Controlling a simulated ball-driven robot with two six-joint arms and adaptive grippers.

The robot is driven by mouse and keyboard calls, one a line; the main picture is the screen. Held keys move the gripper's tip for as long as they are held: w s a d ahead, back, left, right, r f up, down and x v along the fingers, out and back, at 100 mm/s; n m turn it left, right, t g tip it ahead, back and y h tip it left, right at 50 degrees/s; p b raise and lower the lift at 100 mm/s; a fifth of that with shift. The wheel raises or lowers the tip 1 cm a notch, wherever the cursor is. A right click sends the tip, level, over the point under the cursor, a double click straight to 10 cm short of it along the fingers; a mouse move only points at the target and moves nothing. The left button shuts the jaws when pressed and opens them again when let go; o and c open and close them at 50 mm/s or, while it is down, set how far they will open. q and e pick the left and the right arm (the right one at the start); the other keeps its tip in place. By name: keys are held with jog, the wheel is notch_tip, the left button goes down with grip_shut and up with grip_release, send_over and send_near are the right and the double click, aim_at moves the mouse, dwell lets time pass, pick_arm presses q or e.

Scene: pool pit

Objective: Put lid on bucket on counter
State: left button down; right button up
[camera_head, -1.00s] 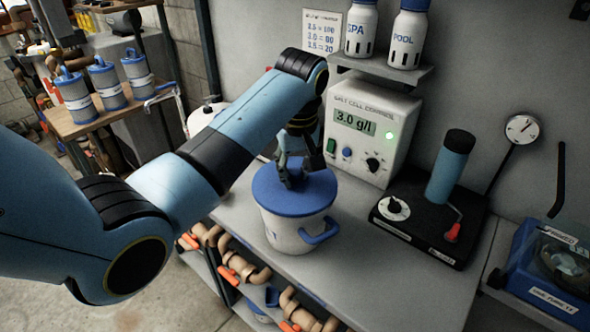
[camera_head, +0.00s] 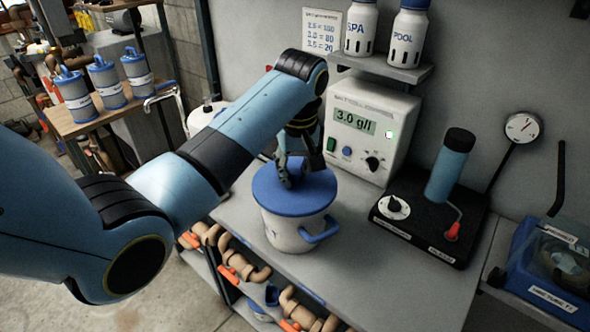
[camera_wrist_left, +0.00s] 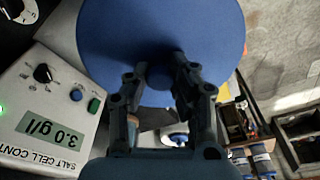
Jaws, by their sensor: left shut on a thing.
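The white bucket (camera_head: 289,233) with a blue side handle (camera_head: 321,231) stands upright on the grey counter (camera_head: 375,275). The round blue lid (camera_head: 312,197) is over the bucket's mouth and looks level. I cannot tell whether it is fully seated. My left gripper (camera_head: 289,180) is above the lid with its fingers pointing down, shut on the lid's knob. In the left wrist view the blue lid (camera_wrist_left: 125,35) fills the upper part, and my fingers (camera_wrist_left: 160,76) close around the knob at its near middle. The bucket is mostly hidden there. My right gripper is not in view.
The salt cell control box (camera_head: 371,130) stands close behind the bucket. A black test stand (camera_head: 427,222) with a blue cylinder is to its right. A shelf (camera_head: 380,66) with two bottles hangs above. The counter's front right is clear.

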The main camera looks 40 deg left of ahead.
pick_arm(q)
jog(key=c, duration=0.6)
grip_release()
jog(key=shift+r, duration=3.5)
jog(key=shift+c, duration=0.2)
grip_shut()
jog(key=shift+f, duration=0.2)
